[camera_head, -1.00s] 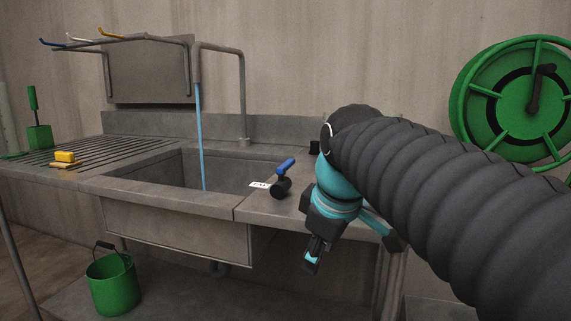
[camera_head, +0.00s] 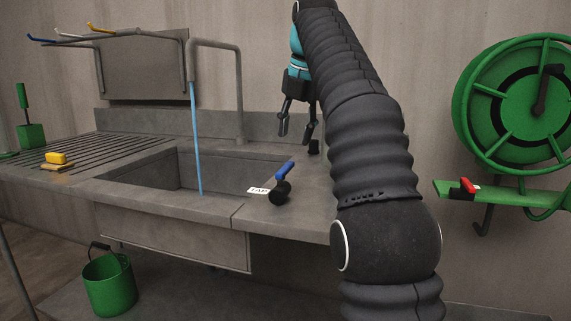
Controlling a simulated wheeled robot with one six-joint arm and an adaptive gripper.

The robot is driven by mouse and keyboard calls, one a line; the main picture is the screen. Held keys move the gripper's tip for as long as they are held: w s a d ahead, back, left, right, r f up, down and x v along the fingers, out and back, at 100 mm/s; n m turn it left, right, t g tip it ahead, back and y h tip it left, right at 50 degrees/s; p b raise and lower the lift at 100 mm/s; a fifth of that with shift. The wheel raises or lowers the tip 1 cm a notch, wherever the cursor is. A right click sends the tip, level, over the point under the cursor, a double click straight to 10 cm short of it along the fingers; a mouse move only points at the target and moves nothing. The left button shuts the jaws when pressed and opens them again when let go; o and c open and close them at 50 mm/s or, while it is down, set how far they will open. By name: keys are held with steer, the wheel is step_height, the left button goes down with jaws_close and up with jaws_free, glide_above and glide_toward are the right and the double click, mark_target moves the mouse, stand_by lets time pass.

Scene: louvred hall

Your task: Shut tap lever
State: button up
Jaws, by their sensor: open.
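The tap lever (camera_head: 285,171) has a blue handle tilted up to the right on a black valve body (camera_head: 280,193). It sits at the front edge of the counter, right of the sink, beside a white label (camera_head: 258,190) reading "TAP". A blue stream of water (camera_head: 197,140) runs from the grey spout (camera_head: 214,44) down into the sink basin (camera_head: 230,172). My gripper (camera_head: 296,136) is open and empty, pointing down. In the picture it is above and slightly right of the lever, apart from it, over the back of the counter.
A small black object (camera_head: 314,147) stands at the counter's back, close to my gripper. A green hose reel (camera_head: 524,98) hangs on the right wall above a green shelf (camera_head: 510,193) with a red lever (camera_head: 468,185). A yellow sponge (camera_head: 56,158) lies on the left drainboard. A green bucket (camera_head: 108,285) stands below.

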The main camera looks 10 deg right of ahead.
mark_target(288, 165)
steer(key=shift+n, duration=0.6)
steer(key=x, duration=0.5)
steer(key=w+x, duration=0.1)
steer(key=x, duration=0.2)
steer(key=shift+b+x, duration=0.4)
steer(key=shift+x, duration=0.45)
jaws_close()
